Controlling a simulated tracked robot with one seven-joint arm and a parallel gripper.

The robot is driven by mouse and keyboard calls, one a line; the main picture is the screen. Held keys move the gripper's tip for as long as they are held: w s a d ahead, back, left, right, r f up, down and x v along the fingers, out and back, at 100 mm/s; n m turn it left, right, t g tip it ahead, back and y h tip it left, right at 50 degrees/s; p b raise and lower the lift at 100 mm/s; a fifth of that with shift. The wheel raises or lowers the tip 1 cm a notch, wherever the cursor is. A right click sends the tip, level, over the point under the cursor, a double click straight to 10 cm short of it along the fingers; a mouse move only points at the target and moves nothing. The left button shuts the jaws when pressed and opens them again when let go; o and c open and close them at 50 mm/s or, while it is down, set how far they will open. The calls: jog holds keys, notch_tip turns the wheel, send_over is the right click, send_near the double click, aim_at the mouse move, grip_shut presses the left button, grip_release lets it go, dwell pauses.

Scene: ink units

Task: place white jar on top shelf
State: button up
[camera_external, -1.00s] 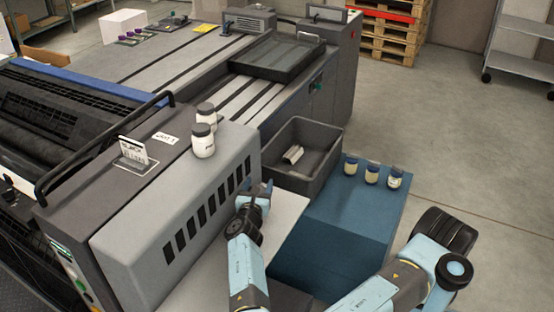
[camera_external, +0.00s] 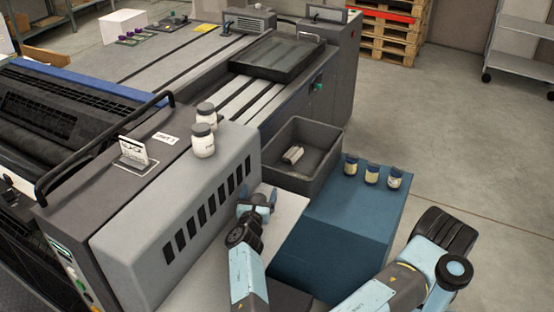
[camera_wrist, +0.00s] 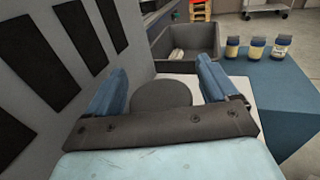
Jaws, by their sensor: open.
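Two white jars with dark lids stand upright on top of the grey machine, a front one (camera_external: 203,142) and one just behind it (camera_external: 206,117). My gripper (camera_external: 258,203) is low beside the machine's vented side, over a pale surface (camera_external: 287,208), well below those jars. In the wrist view my gripper (camera_wrist: 160,82) has its blue fingers spread apart. A dark round shape (camera_wrist: 160,96) shows between them; I cannot tell whether it is a jar lid or part of the gripper. Which shelf is the top shelf is unclear.
A dark open bin (camera_external: 318,137) holds a small pale object. Several amber jars with dark lids (camera_external: 371,174) stand on a blue block (camera_external: 345,230). A grey shelf cart (camera_external: 522,50) and wooden pallets (camera_external: 390,35) are at the back. The floor at right is clear.

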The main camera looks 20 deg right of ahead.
jog(key=shift+r, duration=0.1)
jog(key=v, duration=0.7)
jog(key=shift+s+a, duration=0.1)
jog(key=shift+s, duration=0.15)
